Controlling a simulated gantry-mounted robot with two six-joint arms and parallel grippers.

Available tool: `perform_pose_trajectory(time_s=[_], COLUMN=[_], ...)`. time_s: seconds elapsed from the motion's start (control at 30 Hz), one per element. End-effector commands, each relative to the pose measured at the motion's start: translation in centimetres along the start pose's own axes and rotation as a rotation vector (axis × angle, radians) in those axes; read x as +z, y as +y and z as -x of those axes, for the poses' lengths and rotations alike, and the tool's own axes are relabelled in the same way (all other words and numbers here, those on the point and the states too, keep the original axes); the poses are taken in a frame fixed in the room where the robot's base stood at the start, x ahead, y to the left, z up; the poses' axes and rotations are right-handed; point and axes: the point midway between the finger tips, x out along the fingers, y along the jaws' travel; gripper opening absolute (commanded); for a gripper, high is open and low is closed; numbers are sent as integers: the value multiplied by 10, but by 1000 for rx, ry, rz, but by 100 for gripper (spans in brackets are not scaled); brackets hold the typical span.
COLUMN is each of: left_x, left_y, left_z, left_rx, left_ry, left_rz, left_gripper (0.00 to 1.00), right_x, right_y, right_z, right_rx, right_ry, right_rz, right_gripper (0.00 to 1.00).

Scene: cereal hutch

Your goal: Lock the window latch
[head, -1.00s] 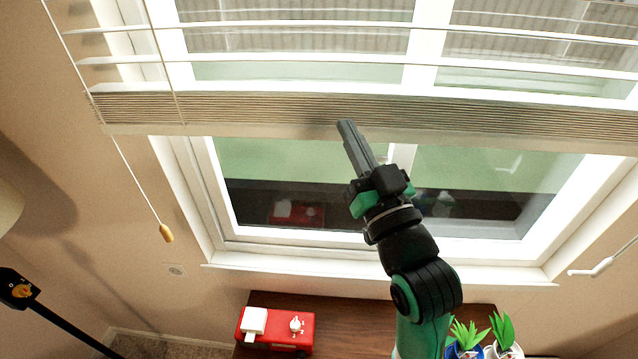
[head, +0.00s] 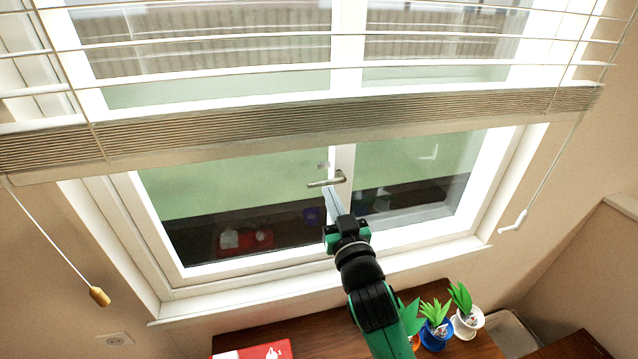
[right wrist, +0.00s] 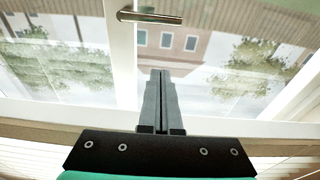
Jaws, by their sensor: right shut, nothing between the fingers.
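The window latch (head: 326,181) is a metal lever handle on the white middle post of the window. It lies about level, its free end pointing left in the head view. It also shows near the top of the right wrist view (right wrist: 152,17), pointing right there. My right gripper (head: 328,190) is shut and empty. Its fingertips are close to the latch and just below it in the head view. In the right wrist view the fingertips (right wrist: 161,74) are clear of the lever, with a gap between. My left gripper is not in view.
A half-raised blind (head: 300,125) hangs above the latch, with a cord pull (head: 99,296) at the left. On the wooden furniture below stand a red and white object (head: 254,354) and several potted plants (head: 435,325). The windowsill (head: 230,297) is clear.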

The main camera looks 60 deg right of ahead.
Motion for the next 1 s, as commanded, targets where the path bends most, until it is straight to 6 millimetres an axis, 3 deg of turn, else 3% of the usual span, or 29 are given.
perform_pose_trajectory(time_s=[0.37, 0.83, 1.0], left_x=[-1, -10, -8], left_y=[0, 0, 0], left_z=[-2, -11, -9], left_rx=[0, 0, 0], left_ry=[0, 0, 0], left_rz=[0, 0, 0], left_gripper=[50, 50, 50], right_x=[-1, -3, 27], right_y=[0, 0, -1], right_z=[-9, -102, -91], right_rx=[0, 0, -3], right_ry=[1, 0, -2], right_rz=[1, 1, 2], right_gripper=[0, 0, 0])
